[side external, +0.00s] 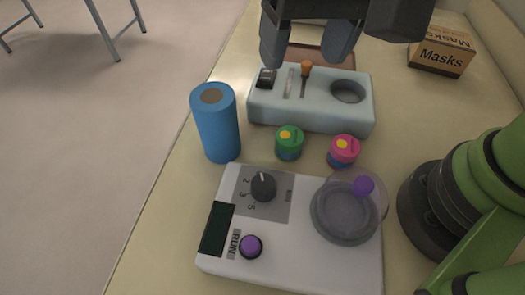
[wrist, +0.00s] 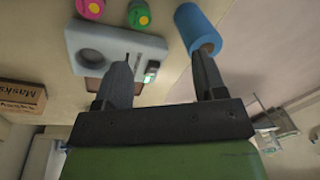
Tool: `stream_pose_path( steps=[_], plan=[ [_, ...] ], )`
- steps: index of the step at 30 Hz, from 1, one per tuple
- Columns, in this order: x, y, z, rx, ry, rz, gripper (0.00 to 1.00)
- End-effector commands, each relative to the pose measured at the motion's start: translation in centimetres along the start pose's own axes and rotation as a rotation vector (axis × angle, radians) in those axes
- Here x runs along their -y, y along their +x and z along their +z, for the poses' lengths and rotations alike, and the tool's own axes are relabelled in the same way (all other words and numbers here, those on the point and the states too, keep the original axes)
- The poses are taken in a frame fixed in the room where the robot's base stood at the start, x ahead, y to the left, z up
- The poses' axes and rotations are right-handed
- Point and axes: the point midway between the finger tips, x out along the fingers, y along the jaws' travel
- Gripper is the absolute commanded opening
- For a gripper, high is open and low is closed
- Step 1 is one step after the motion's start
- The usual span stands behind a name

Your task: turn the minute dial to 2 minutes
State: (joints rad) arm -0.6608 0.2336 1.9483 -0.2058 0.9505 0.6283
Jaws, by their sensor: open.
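The minute dial (side external: 263,186) is a dark round knob on a grey panel of the white device (side external: 290,258), at the front of the side external view. Numbers, including 2, 3 and 5, are printed along its left and lower side. A light mark on the knob points toward the back, away from the numbers. My gripper (side external: 312,55) is open and empty, above the back of the grey-blue block (side external: 310,118), well away from the dial. In the wrist view its two fingers (wrist: 163,75) are spread apart, and the dial is not seen there.
A blue cylinder (side external: 218,130) stands left of the dial. A green jar (side external: 289,142) and a pink jar (side external: 344,151) stand behind the device. The device bears a purple button (side external: 250,246) and a clear round lid (side external: 347,208). A Masks box (side external: 442,52) is at back right.

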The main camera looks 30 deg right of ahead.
Motion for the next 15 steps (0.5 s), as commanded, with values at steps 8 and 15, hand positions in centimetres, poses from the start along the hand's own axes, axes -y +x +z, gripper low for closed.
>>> stream_pose_path(
  steps=[8,15],
  plan=[
    [4.8,7.3,3.9,0.063,-0.051,0.155,0.64],
    [5.1,9.6,4.7,0.067,-0.054,0.182,0.64]
  ],
)
